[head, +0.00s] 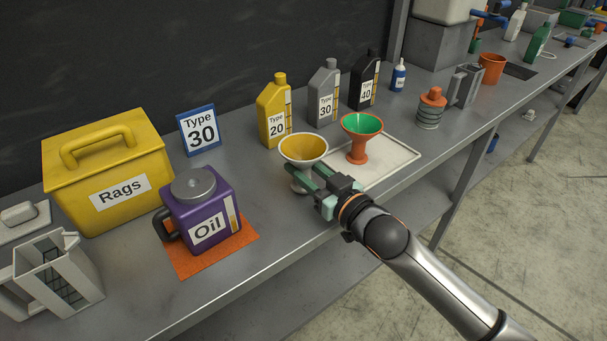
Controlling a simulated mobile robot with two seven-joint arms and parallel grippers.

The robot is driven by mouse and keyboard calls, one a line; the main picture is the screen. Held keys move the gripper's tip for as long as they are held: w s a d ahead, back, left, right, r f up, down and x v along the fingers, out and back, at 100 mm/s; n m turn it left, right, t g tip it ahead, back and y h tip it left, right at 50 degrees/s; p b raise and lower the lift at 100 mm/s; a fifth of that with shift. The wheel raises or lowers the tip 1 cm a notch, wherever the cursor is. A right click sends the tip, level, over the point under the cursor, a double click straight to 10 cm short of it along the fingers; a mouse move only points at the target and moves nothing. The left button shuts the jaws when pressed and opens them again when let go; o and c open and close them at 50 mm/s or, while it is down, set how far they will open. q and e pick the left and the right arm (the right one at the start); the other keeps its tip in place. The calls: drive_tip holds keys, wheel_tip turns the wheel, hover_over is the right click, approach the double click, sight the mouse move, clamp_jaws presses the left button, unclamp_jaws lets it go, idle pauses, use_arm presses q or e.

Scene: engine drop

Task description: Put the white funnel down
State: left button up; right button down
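The white funnel (302,160), with a yellow inside, is upright near the left end of the white tray (397,157). My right gripper (310,174) comes in from the lower right, its greenish fingers at the stem below the cone. It looks shut on the funnel, though the fingers partly hide the stem. The white foot shows below the fingers, left of the tray; I cannot tell whether it touches the bench. My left gripper is not in view.
An orange funnel with a green inside (358,146) stands on the tray. Behind are yellow (272,112), grey (325,95) and black (363,85) bottles. A purple oil jug (213,195) stands left on an orange mat (187,262). The bench's front edge is close.

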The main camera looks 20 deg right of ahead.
drive_tip(key=shift+f, duration=0.65)
drive_tip(key=shift+f, duration=0.1)
drive_tip(key=c, duration=0.5)
unclamp_jaws()
